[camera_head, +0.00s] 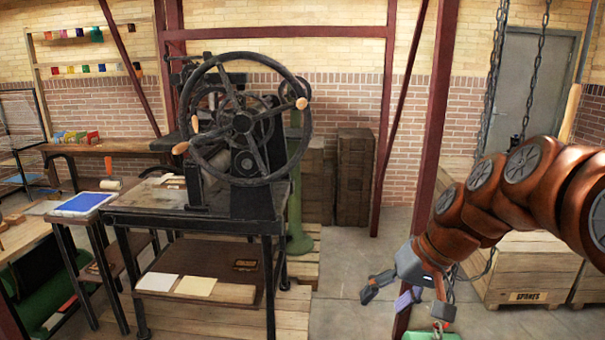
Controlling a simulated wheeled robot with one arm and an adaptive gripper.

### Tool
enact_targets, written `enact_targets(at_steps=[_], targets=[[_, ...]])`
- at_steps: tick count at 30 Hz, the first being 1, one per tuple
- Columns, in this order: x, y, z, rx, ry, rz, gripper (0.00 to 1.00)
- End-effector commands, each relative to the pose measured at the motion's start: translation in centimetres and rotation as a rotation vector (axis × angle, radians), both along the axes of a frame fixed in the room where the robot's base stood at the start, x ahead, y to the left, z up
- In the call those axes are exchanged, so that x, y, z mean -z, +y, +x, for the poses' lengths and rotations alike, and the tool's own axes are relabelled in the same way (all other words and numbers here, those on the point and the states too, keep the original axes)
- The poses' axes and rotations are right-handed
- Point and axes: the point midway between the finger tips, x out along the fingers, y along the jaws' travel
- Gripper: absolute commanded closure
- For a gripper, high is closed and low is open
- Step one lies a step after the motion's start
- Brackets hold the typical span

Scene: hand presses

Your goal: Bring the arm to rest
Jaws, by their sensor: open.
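My arm (500,195), orange-brown with grey joint caps, reaches in from the right edge and bends down to the left. My gripper (407,300) hangs at its end, right of the press table, with its fingers spread apart. A small purple piece (405,299) shows between the fingers; I cannot tell whether it is part of the gripper or something behind it. No finger visibly closes on anything. The hand press (240,125), with a large black spoked wheel, stands on the dark table (150,215), apart from my gripper.
A dark red post (425,130) stands just behind my gripper. Chains (490,90) hang beside my arm. A wooden crate (525,270) stands behind the arm. A blue pad (82,203) lies on a small stand at left. Bare floor (345,265) lies left of the gripper.

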Motion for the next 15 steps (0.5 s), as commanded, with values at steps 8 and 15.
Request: enact_targets(at_steps=[8, 15], targets=[[5.4, 0.6, -12.0, -0.024, 0.186, -0.187, 0.33], [9.3, -1.5, -21.0, -0.013, 0.311, -0.348, 0.33]])
